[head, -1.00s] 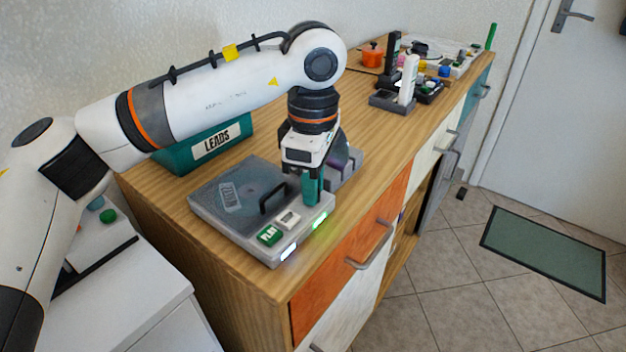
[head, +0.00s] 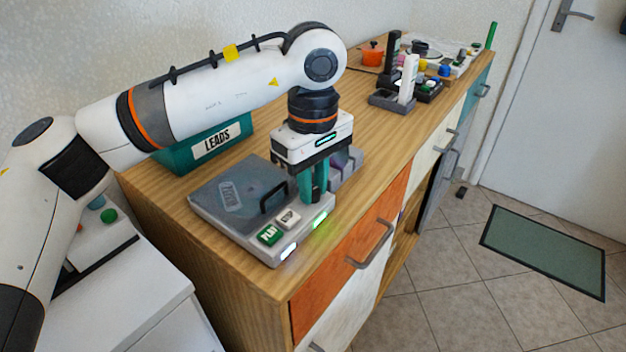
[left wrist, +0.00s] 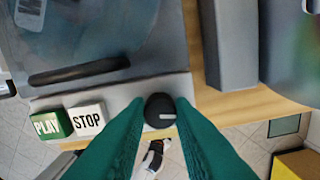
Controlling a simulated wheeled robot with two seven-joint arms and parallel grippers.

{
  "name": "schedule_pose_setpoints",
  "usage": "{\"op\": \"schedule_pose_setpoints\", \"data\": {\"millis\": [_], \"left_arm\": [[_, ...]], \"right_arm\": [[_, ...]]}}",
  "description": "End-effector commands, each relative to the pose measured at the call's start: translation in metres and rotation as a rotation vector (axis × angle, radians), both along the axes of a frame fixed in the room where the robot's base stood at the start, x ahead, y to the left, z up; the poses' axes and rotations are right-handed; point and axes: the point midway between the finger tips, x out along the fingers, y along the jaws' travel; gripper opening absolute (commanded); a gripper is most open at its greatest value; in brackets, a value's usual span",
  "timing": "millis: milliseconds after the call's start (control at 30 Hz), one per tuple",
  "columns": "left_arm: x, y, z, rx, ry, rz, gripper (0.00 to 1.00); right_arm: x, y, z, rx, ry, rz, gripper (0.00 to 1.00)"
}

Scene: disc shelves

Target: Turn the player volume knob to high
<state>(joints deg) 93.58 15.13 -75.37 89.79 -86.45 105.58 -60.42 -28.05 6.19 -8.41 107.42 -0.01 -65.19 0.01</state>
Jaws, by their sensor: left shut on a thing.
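The player (head: 232,238) is a grey box with a clear lid and a dark handle, on the wooden cabinet top. Its green PLAY button (head: 269,236) and white STOP button (head: 289,218) are on the front strip. The volume knob (left wrist: 160,108) is round and black, with a white mark pointing right in the left wrist view. My left gripper (head: 313,196) points down at the strip's right end, its green fingers (left wrist: 161,107) shut on the knob from both sides. My right gripper is not in view.
A teal LEADS box (head: 205,147) stands behind the player. A grey rack with discs (head: 345,169) is close to the right of my left gripper. Bare wood lies between.

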Motion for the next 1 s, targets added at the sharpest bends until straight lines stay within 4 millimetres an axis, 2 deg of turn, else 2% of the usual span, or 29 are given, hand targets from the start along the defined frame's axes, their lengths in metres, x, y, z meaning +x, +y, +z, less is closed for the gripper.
{"op": "schedule_pose_setpoints", "data": {"millis": [300, 333, 433, 467, 767, 900, 1000], "left_arm": [[0.001, 0.000, 0.002, -0.004, -0.004, 0.002, 0.00], [0.001, 0.000, 0.002, -0.004, -0.004, 0.002, 0.24], [0.001, 0.000, 0.002, -0.004, -0.003, 0.002, 0.41], [0.001, 0.000, 0.002, -0.003, -0.003, 0.002, 0.43], [0.000, 0.000, 0.003, -0.001, -0.001, 0.001, 0.43], [0.001, 0.000, 0.018, -0.002, -0.003, 0.002, 0.43], [0.001, 0.000, 0.038, -0.003, -0.006, 0.002, 0.43]], "right_arm": [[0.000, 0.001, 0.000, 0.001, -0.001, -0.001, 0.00], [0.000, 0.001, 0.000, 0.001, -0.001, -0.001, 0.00], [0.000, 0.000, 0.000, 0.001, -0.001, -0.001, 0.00], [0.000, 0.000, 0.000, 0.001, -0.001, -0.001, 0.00], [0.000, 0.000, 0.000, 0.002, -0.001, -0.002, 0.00], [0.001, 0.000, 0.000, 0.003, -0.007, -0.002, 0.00], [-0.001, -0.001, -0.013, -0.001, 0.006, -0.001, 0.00]]}}
